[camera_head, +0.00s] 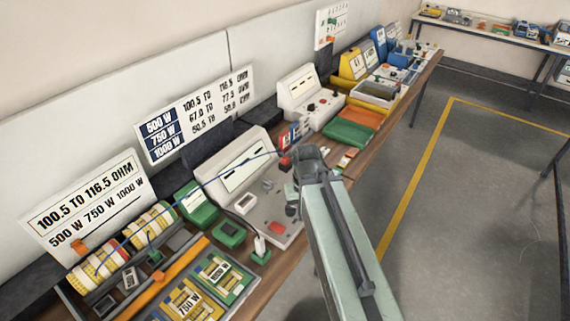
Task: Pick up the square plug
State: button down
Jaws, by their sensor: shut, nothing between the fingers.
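My arm reaches up from the bottom right over the bench, and my gripper (306,156) is the dark end at its tip, shut and empty. Its fingertips are small and hard to make out. A small white plug-like piece (259,243) stands upright on a green base near the bench's front edge, left of my arm. I cannot tell for sure that it is the square plug. A green block with a dark square top (229,233) lies just left of it. My gripper is apart from both, farther back along the bench.
A grey test console (239,165) stands behind these pieces; another (303,92) stands farther back. Spools (107,255) and green and yellow boards (219,272) fill the lower left. A thin blue cable (213,173) crosses the bench. The floor (470,220) at right is open.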

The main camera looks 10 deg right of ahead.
aim_at(285, 162)
jog(key=k, duration=1)
jog(key=z, duration=1.35)
jog(key=i, duration=3)
jog(key=u, duration=3)
